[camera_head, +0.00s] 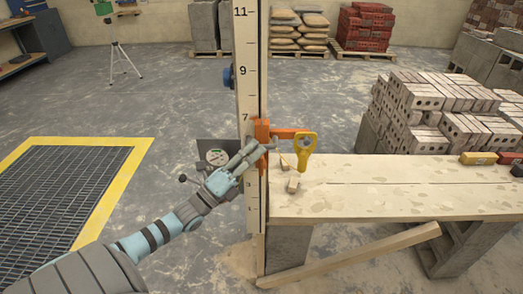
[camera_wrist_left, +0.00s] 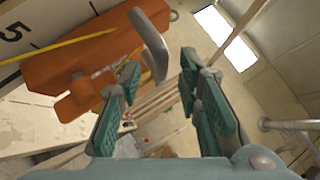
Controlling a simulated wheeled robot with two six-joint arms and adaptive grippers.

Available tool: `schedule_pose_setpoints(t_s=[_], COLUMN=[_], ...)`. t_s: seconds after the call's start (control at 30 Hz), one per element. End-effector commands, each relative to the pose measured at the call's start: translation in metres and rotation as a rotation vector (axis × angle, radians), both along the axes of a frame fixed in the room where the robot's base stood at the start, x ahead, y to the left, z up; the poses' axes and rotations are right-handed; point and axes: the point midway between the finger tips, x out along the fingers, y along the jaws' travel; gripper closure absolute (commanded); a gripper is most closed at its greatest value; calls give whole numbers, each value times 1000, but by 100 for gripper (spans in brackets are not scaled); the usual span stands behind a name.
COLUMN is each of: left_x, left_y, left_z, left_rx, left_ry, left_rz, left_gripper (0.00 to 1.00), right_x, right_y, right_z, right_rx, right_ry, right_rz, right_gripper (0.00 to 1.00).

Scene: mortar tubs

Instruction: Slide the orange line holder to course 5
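The orange line holder (camera_head: 262,131) sits on the pale numbered pole (camera_head: 248,90), just below the 7 mark and above the 3. In the left wrist view the holder (camera_wrist_left: 75,65) lies beside the pole's 5 mark, with a yellow line across it. A grey metal tab (camera_wrist_left: 151,42) stands out from it. My left gripper (camera_head: 260,148) is close to the holder's lower part. In the left wrist view its teal fingers (camera_wrist_left: 160,95) are spread apart, with the tab ahead of the gap; contact is unclear. My right gripper is not in view.
A yellow hook-shaped piece (camera_head: 306,145) hangs at the holder's orange arm, above the plank bench (camera_head: 390,190). Small blocks lie on the bench near the pole. Bricks (camera_head: 430,110) are stacked behind the bench.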

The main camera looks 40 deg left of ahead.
Motion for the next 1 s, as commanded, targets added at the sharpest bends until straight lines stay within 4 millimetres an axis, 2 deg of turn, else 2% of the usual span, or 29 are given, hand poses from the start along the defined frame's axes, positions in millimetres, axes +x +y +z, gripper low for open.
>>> schedule_pose_setpoints(t_s=[0.1, 0.2, 0.5, 0.53, 0.7, 0.73, 1.0], left_x=[17, 25, 29, 29, 29, 29, 29], left_y=[-4, -5, -6, -6, -6, -6, -6], left_z=[5, 9, 12, 12, 12, 12, 11], left_rx=[0, 0, -1, -1, -1, -1, -1], left_ry=[-2, 0, 2, 2, 2, 2, 2], left_rz=[0, 0, 0, 0, 0, 0, 0], left_gripper=[69, 69, 69, 70, 97, 100, 100], right_x=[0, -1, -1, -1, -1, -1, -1], right_y=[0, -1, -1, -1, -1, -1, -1], right_z=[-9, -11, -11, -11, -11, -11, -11], right_rx=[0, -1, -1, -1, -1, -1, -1], right_ry=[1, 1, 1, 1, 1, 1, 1], right_rz=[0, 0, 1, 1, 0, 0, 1], right_gripper=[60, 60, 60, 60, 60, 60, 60])
